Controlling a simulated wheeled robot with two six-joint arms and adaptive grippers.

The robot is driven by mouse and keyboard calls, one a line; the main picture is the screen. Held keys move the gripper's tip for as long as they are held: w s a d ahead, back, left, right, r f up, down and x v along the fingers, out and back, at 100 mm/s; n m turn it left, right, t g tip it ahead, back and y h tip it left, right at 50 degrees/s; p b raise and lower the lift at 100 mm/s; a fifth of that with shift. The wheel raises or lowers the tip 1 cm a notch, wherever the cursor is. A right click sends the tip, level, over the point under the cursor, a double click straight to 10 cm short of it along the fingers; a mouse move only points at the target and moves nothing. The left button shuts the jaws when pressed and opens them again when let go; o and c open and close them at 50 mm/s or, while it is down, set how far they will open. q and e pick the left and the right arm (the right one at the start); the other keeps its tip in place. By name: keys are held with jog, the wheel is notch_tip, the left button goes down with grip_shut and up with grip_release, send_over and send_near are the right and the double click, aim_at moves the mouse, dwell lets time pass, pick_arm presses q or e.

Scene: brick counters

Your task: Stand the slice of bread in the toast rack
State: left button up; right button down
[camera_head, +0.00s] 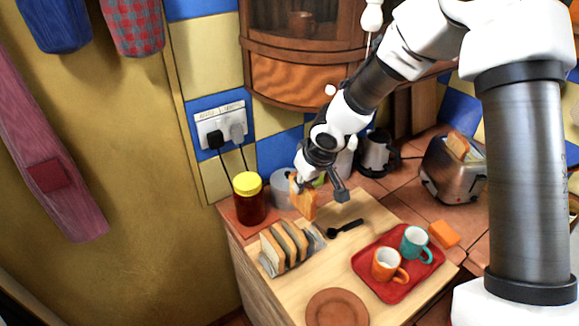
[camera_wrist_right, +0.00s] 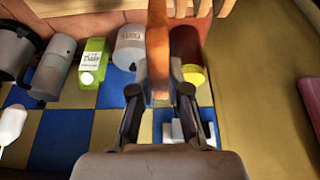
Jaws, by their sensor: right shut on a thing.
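A slice of bread (camera_head: 305,203) is held upright above the wooden board in the head view. My right gripper (camera_head: 318,188) is shut on it. In the wrist view the slice (camera_wrist_right: 158,45) stands edge-on between the two fingers of the right gripper (camera_wrist_right: 159,80). The toast rack (camera_head: 317,237) stands on the board, nearer and a little left of the held slice. Several slices stand in it, and they hide much of its frame. The held slice is apart from the rack. My left gripper is in neither view.
A yellow-lidded jar (camera_head: 250,205) and a grey canister (camera_head: 284,190) stand behind the rack. A black spoon (camera_head: 346,228) lies right of it.

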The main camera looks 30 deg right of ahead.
aim_at(305, 214)
jog(key=shift+s+d+f+b, duration=0.1)
jog(key=shift+s+f+b, duration=0.3)
jog(key=shift+s+b, duration=0.15)
jog(key=shift+s+f+b, duration=0.35)
jog(key=shift+s+b, duration=0.1)
jog(key=shift+s, duration=0.15)
jog(key=b+x, duration=0.2)
jog(key=x, duration=0.1)
jog(key=shift+w+f, duration=0.15)
jog(key=shift+f, duration=0.05)
jog(key=shift+f+b, duration=0.3)
jog(key=shift+b, duration=0.1)
jog(key=shift+s+f+b, duration=0.3)
jog(key=shift+f+b, duration=0.35)
jog(key=shift+b, duration=0.05)
notch_tip(305, 214, down, 3)
jog(key=b, duration=0.2)
jog(key=shift+w+f+b, duration=0.2)
jog(key=shift+b, duration=0.1)
pick_arm(q)
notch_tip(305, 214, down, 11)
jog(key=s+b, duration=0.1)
jog(key=b, duration=0.1)
pick_arm(e)
jog(key=shift+f, duration=1.15)
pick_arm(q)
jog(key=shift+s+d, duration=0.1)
pick_arm(e)
jog(key=shift+s, duration=0.1)
